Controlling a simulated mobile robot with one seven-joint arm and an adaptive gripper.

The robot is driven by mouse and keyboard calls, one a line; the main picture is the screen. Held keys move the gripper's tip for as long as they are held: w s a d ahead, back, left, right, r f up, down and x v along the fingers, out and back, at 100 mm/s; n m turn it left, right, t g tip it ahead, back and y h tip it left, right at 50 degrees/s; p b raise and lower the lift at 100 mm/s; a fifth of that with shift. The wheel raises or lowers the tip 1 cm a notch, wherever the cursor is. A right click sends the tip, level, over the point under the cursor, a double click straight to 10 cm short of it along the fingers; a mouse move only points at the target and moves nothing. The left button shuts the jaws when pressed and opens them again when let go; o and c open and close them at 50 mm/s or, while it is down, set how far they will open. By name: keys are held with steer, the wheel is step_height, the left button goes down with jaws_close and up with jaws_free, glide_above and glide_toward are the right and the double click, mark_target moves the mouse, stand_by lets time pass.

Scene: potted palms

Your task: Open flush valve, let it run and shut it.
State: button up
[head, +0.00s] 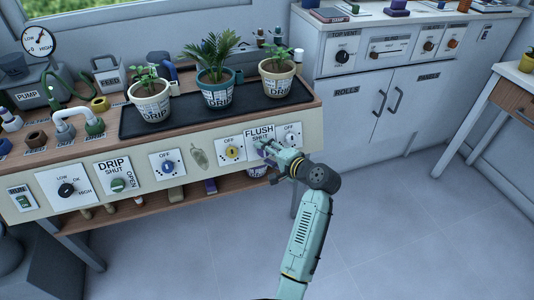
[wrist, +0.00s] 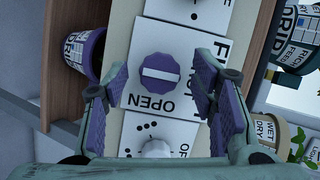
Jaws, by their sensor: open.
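The flush valve is a purple round knob (wrist: 160,73) with a white bar on a white plate. In the wrist view its bar lies level, across the picture, and the word OPEN is printed below it. The FLUSH lettering at the right is partly covered by a finger. My gripper (wrist: 161,85) is open, with one finger on each side of the knob and a gap to it. In the head view my gripper (head: 272,165) is at the FLUSH plate (head: 259,134) on the bench front and hides most of the knob.
The bench front also carries the DRIP valve (head: 118,185), a blue knob (head: 167,166) and a yellow knob (head: 232,152). Potted plants stand on a black tray (head: 180,118) above. A purple pot (wrist: 85,52) is close by in the wrist view.

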steer(key=v, duration=1.2)
